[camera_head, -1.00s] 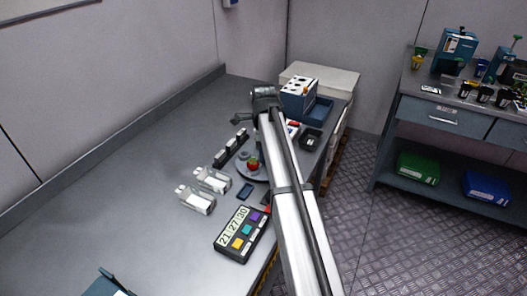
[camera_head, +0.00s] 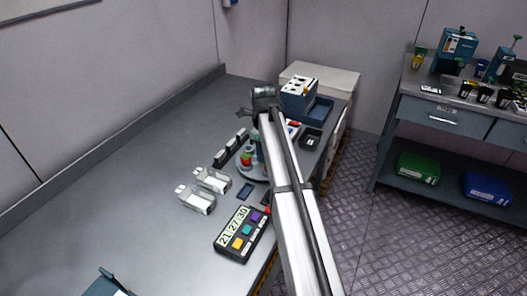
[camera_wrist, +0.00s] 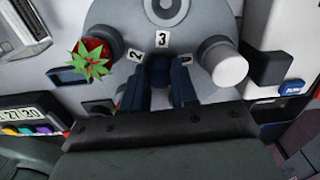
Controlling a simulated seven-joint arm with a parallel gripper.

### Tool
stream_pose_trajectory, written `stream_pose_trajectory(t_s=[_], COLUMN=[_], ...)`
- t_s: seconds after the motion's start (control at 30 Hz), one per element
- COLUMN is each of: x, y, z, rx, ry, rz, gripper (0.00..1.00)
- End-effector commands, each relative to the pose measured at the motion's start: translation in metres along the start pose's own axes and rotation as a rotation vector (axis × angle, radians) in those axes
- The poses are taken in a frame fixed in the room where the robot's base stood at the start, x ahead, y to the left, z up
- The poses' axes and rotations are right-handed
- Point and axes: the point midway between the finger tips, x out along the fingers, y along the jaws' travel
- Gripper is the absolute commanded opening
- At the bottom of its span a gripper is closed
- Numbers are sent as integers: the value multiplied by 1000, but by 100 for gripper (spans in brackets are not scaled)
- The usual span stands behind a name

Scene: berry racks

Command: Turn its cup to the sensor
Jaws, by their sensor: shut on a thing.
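A round grey turntable (camera_head: 243,174) stands on the bench, partly hidden by my arm. It also shows in the wrist view (camera_wrist: 190,18), with number labels on it. A red strawberry with green leaves (camera_wrist: 93,58) sits at its left edge there; it also shows in the head view (camera_head: 246,158). A white-topped cylinder (camera_wrist: 228,66) stands at the right edge. My gripper (camera_wrist: 161,78) is shut on a dark blue peg (camera_wrist: 160,64) near the turntable's edge, below label 3. I cannot tell which part is the sensor.
A timer (camera_head: 242,235) with coloured buttons lies in front of the turntable. A blue and white machine (camera_head: 299,96) stands behind.

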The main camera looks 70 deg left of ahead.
Motion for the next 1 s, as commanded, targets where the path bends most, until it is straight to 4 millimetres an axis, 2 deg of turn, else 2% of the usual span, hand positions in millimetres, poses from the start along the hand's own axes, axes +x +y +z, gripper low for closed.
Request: stream_pose_trajectory(t_s=[0.4, 0.9, 0.93, 1.0], x=[0, 0, 0, 0], y=[0, 0, 0, 0], z=[0, 0, 0, 0], rx=[84, 91, 91, 91], ry=[0, 0, 0, 0], rz=[-1, -1, -1, -1], gripper=[0, 0, 30, 36])
